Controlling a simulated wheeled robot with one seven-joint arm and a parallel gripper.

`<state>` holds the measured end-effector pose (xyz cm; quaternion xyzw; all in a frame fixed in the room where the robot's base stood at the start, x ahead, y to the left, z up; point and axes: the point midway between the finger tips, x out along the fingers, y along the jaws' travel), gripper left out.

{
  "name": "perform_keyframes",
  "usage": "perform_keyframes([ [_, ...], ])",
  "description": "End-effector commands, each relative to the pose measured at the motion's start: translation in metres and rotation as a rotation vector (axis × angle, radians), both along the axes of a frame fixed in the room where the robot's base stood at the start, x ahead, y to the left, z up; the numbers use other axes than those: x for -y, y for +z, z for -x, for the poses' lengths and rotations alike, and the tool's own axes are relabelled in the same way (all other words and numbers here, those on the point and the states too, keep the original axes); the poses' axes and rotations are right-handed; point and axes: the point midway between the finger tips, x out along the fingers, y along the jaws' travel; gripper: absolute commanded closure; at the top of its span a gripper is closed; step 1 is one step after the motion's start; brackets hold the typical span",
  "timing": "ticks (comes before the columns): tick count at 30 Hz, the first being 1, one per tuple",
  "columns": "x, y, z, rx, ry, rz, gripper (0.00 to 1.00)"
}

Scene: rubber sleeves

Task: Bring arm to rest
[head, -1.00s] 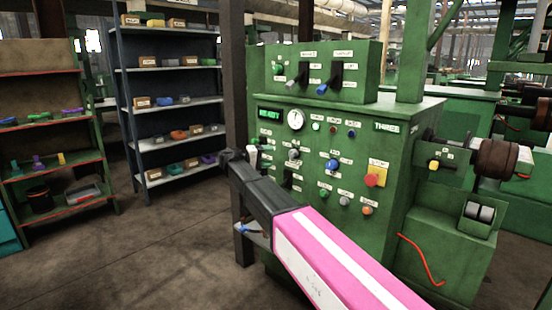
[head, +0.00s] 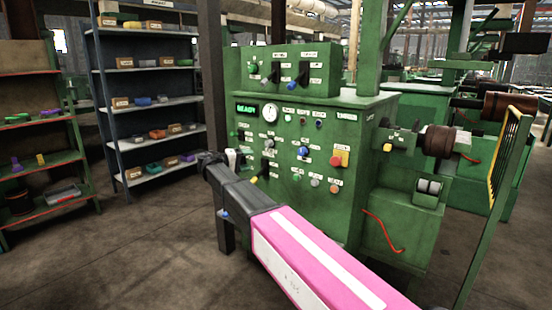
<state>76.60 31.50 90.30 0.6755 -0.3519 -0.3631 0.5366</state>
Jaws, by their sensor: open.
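My arm, with its pink and white link and black end, reaches up from the bottom right toward the green control cabinet (head: 345,215). My gripper (head: 212,157) is at the tip of the black end, in front of the dark post and left of the cabinet's panel. The gripper is open, and I see nothing held in it. Its fingers are small and partly merge with the dark post behind.
A blue-grey shelf rack (head: 105,115) with small boxes and coloured sleeves stands at the back left. A green shelf (head: 45,162) stands at the far left. A dark post (head: 212,60) rises beside the cabinet. A yellow mesh guard (head: 508,160) is at right. The floor at left is clear.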

Motion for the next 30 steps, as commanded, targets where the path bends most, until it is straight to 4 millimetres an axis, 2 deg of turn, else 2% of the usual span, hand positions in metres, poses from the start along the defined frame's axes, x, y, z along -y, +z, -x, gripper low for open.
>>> perform_keyframes([
  [10,0.055,-0.05,0.012,-0.105,-0.018,-0.098,0.33],
  [14,0.086,-0.078,0.021,-0.164,-0.031,-0.162,0.33],
  [17,0.117,-0.107,0.034,-0.22,-0.046,-0.233,0.33],
  [20,0.158,-0.145,0.055,-0.292,-0.068,-0.336,0.33],
  [24,0.214,-0.202,0.098,-0.393,-0.106,-0.526,0.33],
  [30,0.273,-0.269,0.171,-0.488,-0.169,-0.828,0.33],
])
